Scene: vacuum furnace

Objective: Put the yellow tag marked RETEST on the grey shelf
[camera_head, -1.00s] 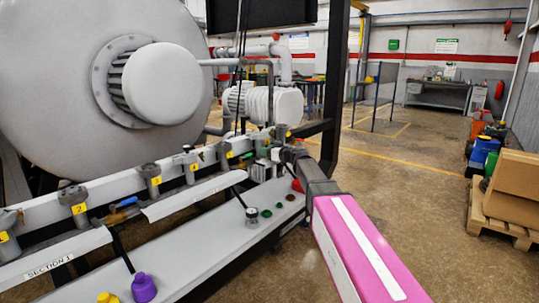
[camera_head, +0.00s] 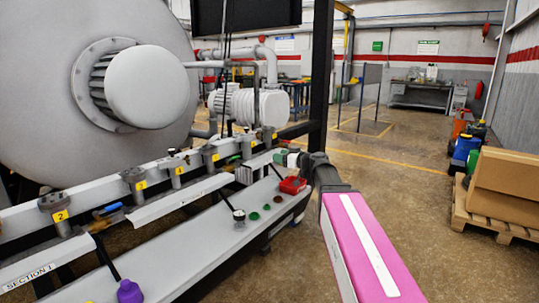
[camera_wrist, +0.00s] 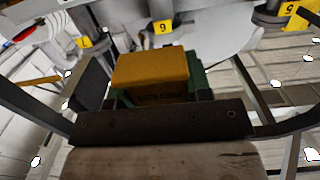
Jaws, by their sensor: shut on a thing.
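A yellow-orange block-like tag (camera_wrist: 150,70) is held in my gripper (camera_wrist: 158,96), which is shut on it. Dark lettering on its near edge is too dim to read with certainty. Green parts show beside and below the tag. The shelf runs low along the front of the valve row.
A valve rail (camera_head: 95,205) with yellow number plates runs behind. Cardboard boxes (camera_head: 505,190) stand on a pallet at right.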

